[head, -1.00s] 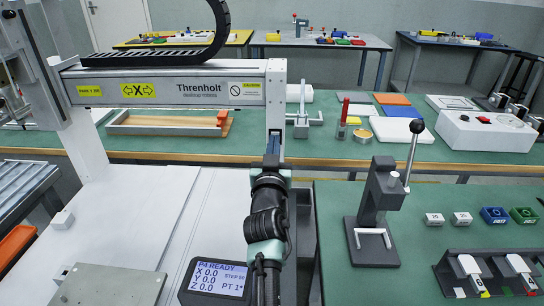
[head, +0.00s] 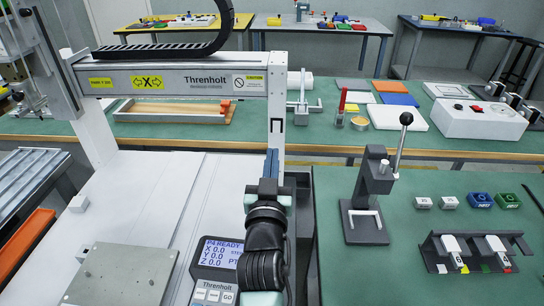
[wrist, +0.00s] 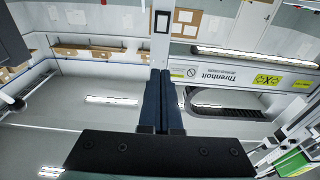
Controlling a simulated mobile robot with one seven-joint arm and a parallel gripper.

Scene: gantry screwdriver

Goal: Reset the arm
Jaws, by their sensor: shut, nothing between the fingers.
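My arm rises in the lower middle of the head view, partly in front of the gantry machine's right post. My gripper (head: 271,163) points up at its tip, with the dark blue fingers together. In the wrist view, my gripper (wrist: 163,75) shows its two dark fingers side by side, shut and empty. The wrist view looks upward and shows the gantry beam (wrist: 245,74) upside down, the walls and ceiling lights. No object is touching the fingers in either view.
The gantry beam (head: 180,82) crosses at the left. A control pendant (head: 219,262) shows "P4 READY" beside my arm. A lever press (head: 367,200) stands on the right green table, with a dark fixture (head: 473,252) nearby. The white machine bed (head: 150,215) is largely bare.

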